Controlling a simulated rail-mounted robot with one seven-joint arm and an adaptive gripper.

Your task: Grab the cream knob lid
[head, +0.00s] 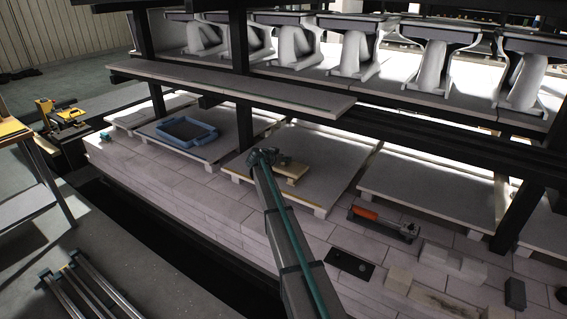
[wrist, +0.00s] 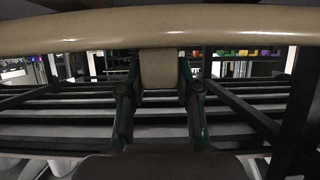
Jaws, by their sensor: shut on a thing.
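The cream knob lid (wrist: 70,30) spans the top of the wrist view as a broad, curved cream band. Its blocky knob (wrist: 159,68) hangs into the picture between my fingers. My gripper (wrist: 160,88) is shut on that knob, one teal-and-black finger on each side. In the head view my gripper (head: 280,161) is over the middle kiln shelf, with the tan edge of the lid (head: 291,181) showing beside it. My arm and gripper hide part of the lid there, and I cannot tell whether it touches the shelf.
A blue tray (head: 185,143) sits on the left shelf. A dark post (head: 243,120) stands close behind my gripper, with an overhanging shelf (head: 300,98) above. An orange-handled tool (head: 364,213) and loose bricks (head: 440,254) lie on the deck to the right. The right shelf (head: 425,184) is bare.

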